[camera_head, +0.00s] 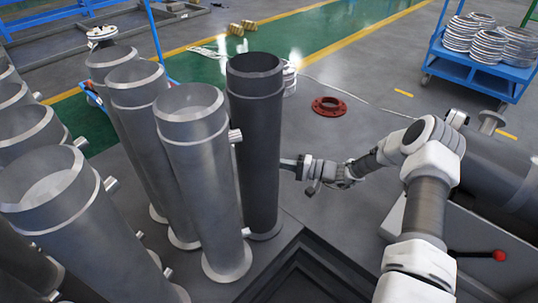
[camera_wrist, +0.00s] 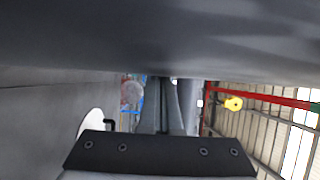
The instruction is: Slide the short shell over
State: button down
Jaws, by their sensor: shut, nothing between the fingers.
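A dark grey upright shell (camera_head: 258,150) stands on a grey platform, with an open top and a thick collar. My gripper (camera_head: 283,163) is shut and empty at its right side, around mid-height. The fingertips are touching or very close to its wall; I cannot tell which. In the wrist view a dark curved surface (camera_wrist: 160,40) fills the top, and my shut fingers (camera_wrist: 164,85) reach up to it, their tips hidden against it. A lighter grey shell (camera_head: 198,190) stands just left of the dark one. Which shell is the short one is not clear.
Several more light grey shells with side stubs crowd the left, including one at the front (camera_head: 75,220). A red flange ring (camera_head: 329,106) lies on the open floor behind my gripper. A blue cart (camera_head: 480,70) holding stacked metal rings stands at back right.

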jog(key=shift+s+a+f, duration=0.1)
jog(key=shift+s+f, duration=0.1)
jog(key=shift+s, duration=0.05)
jog(key=p+v, duration=0.2)
jog(key=v, duration=1.5)
jog(key=shift+w+d, duration=0.15)
jog(key=shift+d, duration=0.15)
jog(key=shift+r, duration=0.1)
